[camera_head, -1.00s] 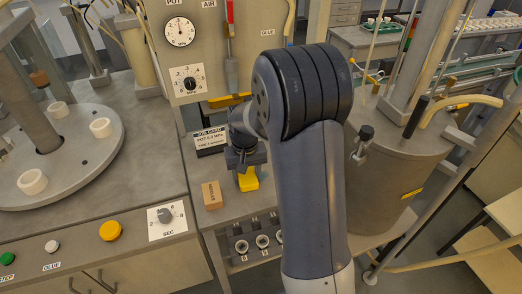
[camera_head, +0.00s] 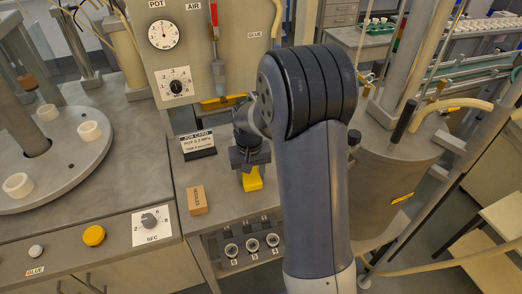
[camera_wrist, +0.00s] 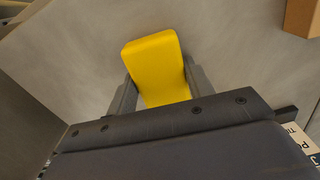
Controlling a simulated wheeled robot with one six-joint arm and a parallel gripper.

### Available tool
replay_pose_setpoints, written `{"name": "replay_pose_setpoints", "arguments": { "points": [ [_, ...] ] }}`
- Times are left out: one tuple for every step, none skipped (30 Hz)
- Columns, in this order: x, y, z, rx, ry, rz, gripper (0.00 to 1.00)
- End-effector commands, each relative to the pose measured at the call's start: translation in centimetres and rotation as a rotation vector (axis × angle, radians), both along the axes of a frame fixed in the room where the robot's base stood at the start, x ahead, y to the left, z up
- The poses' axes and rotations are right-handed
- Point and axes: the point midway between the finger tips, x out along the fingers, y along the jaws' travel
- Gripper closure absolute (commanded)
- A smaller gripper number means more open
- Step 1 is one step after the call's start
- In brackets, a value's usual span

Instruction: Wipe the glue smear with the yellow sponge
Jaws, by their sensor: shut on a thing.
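The yellow sponge (camera_head: 252,181) is a small block held between the fingers of my gripper (camera_head: 250,168), low over the grey bench top. In the wrist view the sponge (camera_wrist: 158,68) stands out between the two dark fingers of my gripper (camera_wrist: 160,95), which are shut on it. I cannot tell whether the sponge touches the bench. I see no glue smear clearly in either view; my arm hides part of the bench.
A tan labelled box (camera_head: 197,201) stands left of the sponge. A job card (camera_head: 198,144) stands behind it. The panel with gauge (camera_head: 163,35) rises at the back. Several round sockets (camera_head: 252,246) line the bench front. A large metal pot (camera_head: 385,180) is at right.

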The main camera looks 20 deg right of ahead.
Motion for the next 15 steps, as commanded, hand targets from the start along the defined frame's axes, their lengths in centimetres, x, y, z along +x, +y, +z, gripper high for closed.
{"name": "replay_pose_setpoints", "arguments": {
  "points": [
    [-0.1,-0.1,-0.1,0.000,0.002,0.000,0.72],
    [-0.1,-0.1,-0.1,0.000,0.002,0.000,0.72],
    [-0.1,-0.2,-0.1,0.000,0.002,0.000,0.72],
    [-0.1,-0.2,0.4,0.000,0.001,0.001,0.72],
    [-0.1,-0.2,0.6,0.000,0.002,0.001,0.72],
    [-0.1,-0.2,1.5,0.000,-0.002,0.001,0.72],
    [-0.1,-0.2,2.3,0.000,-0.003,0.001,0.72],
    [-0.1,-0.2,2.8,0.000,-0.002,0.001,0.72],
    [-0.2,-0.2,3.0,0.000,0.000,0.002,0.72],
    [-0.2,-0.2,3.2,0.000,0.000,0.002,0.72],
    [-0.2,-0.2,3.5,0.000,0.000,0.002,0.72],
    [-0.2,-0.2,3.9,0.000,0.000,0.002,0.72],
    [-0.2,-0.2,4.1,0.000,0.000,0.002,0.72],
    [-0.3,-0.2,4.4,0.000,0.000,0.002,0.72],
    [-0.3,-0.2,4.8,0.000,0.000,0.002,0.72]
  ]
}}
